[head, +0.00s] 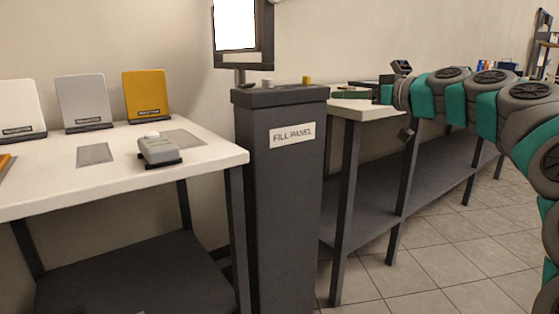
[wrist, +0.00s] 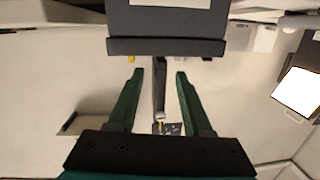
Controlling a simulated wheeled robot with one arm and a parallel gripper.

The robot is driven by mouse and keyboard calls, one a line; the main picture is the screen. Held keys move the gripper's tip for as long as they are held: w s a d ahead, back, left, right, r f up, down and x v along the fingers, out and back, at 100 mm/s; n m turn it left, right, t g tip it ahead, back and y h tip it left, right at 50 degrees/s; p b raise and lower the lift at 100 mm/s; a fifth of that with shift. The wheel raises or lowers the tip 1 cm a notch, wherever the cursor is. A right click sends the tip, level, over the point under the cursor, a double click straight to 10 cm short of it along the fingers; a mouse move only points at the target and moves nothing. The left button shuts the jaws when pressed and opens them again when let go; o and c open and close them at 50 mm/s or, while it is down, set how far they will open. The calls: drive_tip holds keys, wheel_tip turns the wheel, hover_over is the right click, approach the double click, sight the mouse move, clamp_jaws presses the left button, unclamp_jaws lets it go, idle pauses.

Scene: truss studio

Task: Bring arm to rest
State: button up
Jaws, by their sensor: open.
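My arm reaches in from the right in the head view, with its wrist end pointing left toward the space behind the grey pedestal. In the wrist view my gripper (wrist: 160,73) has its two green fingers apart, with nothing held between them. The pedestal marked "FILL PANEL" (head: 280,190) stands left of the arm's end. It shows upside down at the top of the wrist view (wrist: 165,47), beyond the fingertips.
A white table (head: 60,190) at left holds a small grey device (head: 159,150) and white, grey and yellow stands (head: 146,95). A screen (head: 236,25) rises behind the pedestal. A long bench (head: 372,108) runs under my arm. Tiled floor (head: 450,250) is clear at lower right.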

drive_tip(key=s+a+f+g+h+p, duration=0.1)
drive_tip(key=s+a+f+g+p, duration=0.1)
drive_tip(key=s+a+f+g, duration=0.65)
drive_tip(key=s+a+f+m+h+p, duration=0.1)
drive_tip(key=s+a+f+h+p, duration=0.3)
drive_tip(key=s+f, duration=0.75)
drive_tip(key=s+d+f+m+g+h, duration=0.2)
drive_tip(key=s+d+f, duration=0.2)
drive_tip(key=s, duration=0.5)
drive_tip(key=s+d+f+m+g+h+p, duration=0.1)
drive_tip(key=s+d+f+m+g+h, duration=0.1)
drive_tip(key=s+f, duration=0.3)
drive_tip(key=s+d+f+m+g+h+p, duration=0.1)
drive_tip(key=s+d+f, duration=0.3)
drive_tip(key=s, duration=1)
drive_tip(key=shift+d+f+m+g+h, duration=0.3)
drive_tip(key=shift+d+m+g+h, duration=0.2)
drive_tip(key=shift+d+m, duration=0.25)
